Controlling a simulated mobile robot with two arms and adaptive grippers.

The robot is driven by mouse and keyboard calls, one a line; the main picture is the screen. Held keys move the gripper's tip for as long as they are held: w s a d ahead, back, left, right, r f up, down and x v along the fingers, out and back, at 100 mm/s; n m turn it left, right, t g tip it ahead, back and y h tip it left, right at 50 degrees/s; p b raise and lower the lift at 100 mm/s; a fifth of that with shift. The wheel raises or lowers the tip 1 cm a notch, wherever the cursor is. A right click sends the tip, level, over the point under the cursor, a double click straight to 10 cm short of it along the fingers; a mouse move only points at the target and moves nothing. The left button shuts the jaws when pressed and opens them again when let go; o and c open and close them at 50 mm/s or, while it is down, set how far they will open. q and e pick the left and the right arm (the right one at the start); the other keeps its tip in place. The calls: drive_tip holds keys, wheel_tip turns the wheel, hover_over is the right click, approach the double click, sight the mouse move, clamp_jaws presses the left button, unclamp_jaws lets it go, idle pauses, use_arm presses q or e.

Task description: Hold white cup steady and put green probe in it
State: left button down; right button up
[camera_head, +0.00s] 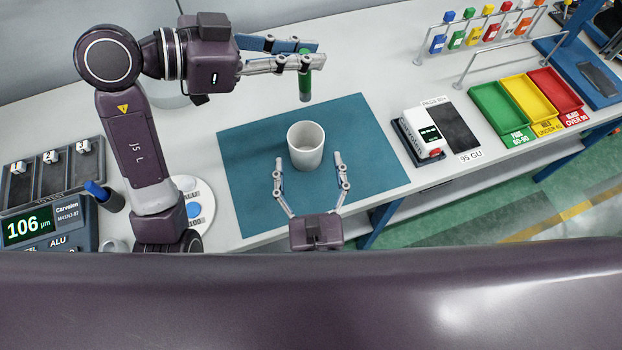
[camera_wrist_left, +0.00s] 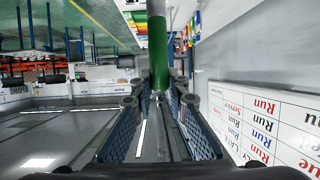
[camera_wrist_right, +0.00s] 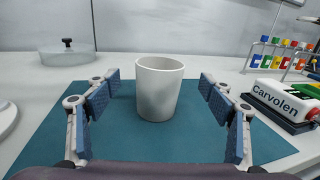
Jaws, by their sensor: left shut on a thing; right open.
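The white cup (camera_head: 306,146) stands upright and empty-looking on the teal mat (camera_head: 244,190). It also shows in the right wrist view (camera_wrist_right: 158,90), between and beyond the fingers. My right gripper (camera_head: 309,160) is open, its fingers pointing at the cup from the near side, with gaps on both sides. My left gripper (camera_head: 306,56) is shut on the green probe (camera_head: 305,84) and holds it upright above the mat's far edge, behind the cup. The probe also shows in the left wrist view (camera_wrist_left: 157,45). Its upper end is hidden by the fingers in the head view.
A white gauge with a red button (camera_head: 423,135) and a dark plate (camera_head: 453,125) stand right of the mat. Green, yellow and red trays (camera_head: 525,100) lie farther right.

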sight(304, 124)
drive_tip(key=w, duration=0.7)
drive_tip(key=shift+w+a, duration=0.15)
drive_tip(key=shift+a, duration=0.1)
drive_tip(key=shift+c, duration=0.3)
drive_tip(key=c, duration=1.2)
use_arm(q)
wheel_tip(304, 124, down, 13)
idle(0.3)
drive_tip(key=shift+r, duration=0.1)
drive_tip(key=c, duration=1.8)
unclamp_jaws()
drive_tip(key=shift+a, duration=0.15)
drive_tip(key=v, duration=1.2)
